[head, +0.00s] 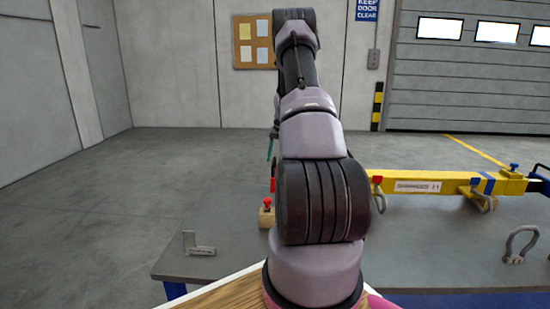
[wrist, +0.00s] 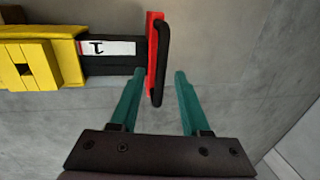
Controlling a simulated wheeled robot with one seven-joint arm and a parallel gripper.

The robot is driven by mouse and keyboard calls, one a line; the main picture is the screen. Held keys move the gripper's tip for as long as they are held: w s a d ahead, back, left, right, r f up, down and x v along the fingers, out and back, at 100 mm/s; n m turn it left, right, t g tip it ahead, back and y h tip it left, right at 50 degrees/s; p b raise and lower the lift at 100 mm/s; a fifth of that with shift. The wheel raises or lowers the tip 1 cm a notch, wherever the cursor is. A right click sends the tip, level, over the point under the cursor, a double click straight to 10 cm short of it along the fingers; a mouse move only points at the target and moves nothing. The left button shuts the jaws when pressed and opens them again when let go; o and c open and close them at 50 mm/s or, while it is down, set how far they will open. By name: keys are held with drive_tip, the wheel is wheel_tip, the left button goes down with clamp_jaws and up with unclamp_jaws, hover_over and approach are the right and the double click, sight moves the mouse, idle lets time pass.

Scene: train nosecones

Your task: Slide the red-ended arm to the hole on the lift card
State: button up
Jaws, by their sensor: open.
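The yellow lifting beam (head: 455,183) lies across the table at the right in the head view. In the wrist view its yellow end (wrist: 40,60) is at the left, with a black arm (wrist: 110,67) coming out of it. The arm has a white label marked like a 1, and ends in a red plate (wrist: 152,50) with a black handle (wrist: 163,60). My gripper (wrist: 159,72) is open. Its teal fingers appear on either side of the red plate and handle; contact cannot be told. In the head view my arm hides most of this. I cannot identify the lift card for certain.
A red-knobbed pin stands on a wooden block (head: 266,217). A small grey bracket (head: 198,248) sits at the table's left corner. A shackle (head: 521,244) is at the right. The grey table (head: 430,255) has bare room in front of the beam.

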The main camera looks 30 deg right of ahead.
clamp_jaws()
idle(1.4)
